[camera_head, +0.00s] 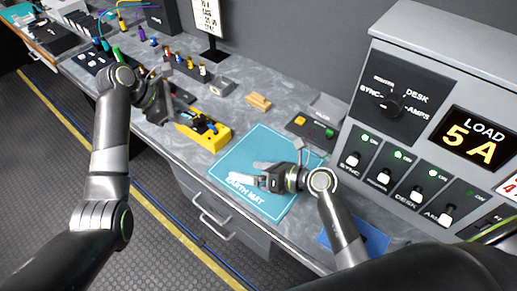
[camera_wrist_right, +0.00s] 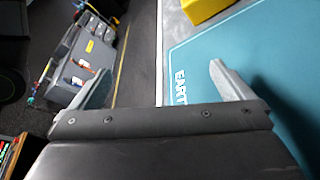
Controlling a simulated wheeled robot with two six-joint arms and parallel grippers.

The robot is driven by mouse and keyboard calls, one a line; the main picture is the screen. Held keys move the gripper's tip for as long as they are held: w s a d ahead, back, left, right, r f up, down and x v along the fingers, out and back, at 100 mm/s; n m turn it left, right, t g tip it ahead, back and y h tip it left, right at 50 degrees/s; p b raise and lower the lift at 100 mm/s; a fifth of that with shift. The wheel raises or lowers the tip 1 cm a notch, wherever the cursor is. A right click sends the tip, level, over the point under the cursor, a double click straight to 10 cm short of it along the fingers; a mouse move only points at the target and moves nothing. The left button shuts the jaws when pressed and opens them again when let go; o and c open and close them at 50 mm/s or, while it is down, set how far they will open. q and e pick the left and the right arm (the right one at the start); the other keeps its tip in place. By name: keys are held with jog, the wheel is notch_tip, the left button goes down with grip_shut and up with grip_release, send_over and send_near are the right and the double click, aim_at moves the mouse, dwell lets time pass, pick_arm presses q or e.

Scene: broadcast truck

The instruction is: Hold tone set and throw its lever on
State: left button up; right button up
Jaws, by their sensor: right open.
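A yellow device (camera_head: 204,128) with a dark top and blue parts, probably the tone set, sits on the grey bench left of the teal earth mat (camera_head: 226,163). I cannot make out its lever clearly. My left gripper (camera_head: 170,106) is just left of the device, and I cannot tell whether its fingers are apart or touch it. My right gripper (camera_head: 256,173) is open and empty over the earth mat, right of the device. In the right wrist view its two fingers (camera_wrist_right: 165,85) are wide apart, and a yellow corner (camera_wrist_right: 203,8) shows at the top.
A grey panel (camera_head: 405,145) with a dial, switches and a load display stands at the right. A small box with coloured buttons (camera_head: 312,127) and a wooden block (camera_head: 258,101) lie behind the mat. Drawer handles (camera_head: 212,220) stick out below the bench edge.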

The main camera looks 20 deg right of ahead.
aim_at(223, 140)
jog(key=w+d+n+h, duration=0.1)
jog(key=w, duration=0.1)
jog(key=w+d+n+t+h, duration=0.1)
jog(key=w+n, duration=0.1)
jog(key=w+d+n+h, duration=0.1)
jog(key=w, duration=0.1)
jog(key=shift+d+r+t, duration=0.1)
jog(key=shift+r+t, duration=0.2)
jog(key=shift+n, duration=0.3)
jog(key=x, duration=1.7)
jog(key=shift+w+d+f, duration=0.1)
jog(key=shift+f, duration=0.05)
jog(key=c, duration=1.2)
pick_arm(q)
jog(key=shift+s+a+f, duration=0.1)
jog(key=shift+f, duration=0.1)
jog(key=c, duration=0.5)
jog(key=s+a+f+n, duration=0.1)
jog(key=f+n+t+h, duration=0.1)
jog(key=s+a+f+n+t, duration=0.1)
jog(key=shift+s+a+f+h, duration=0.35)
jog(key=shift+f+h, duration=0.05)
grip_shut()
jog(key=s+a+f+n+t+h, duration=0.1)
jog(key=s+a+n+t, duration=0.2)
jog(key=s+n, duration=0.2)
jog(key=shift+a+f+t, duration=0.25)
jog(key=shift+a+t, duration=0.1)
jog(key=shift+t, duration=0.05)
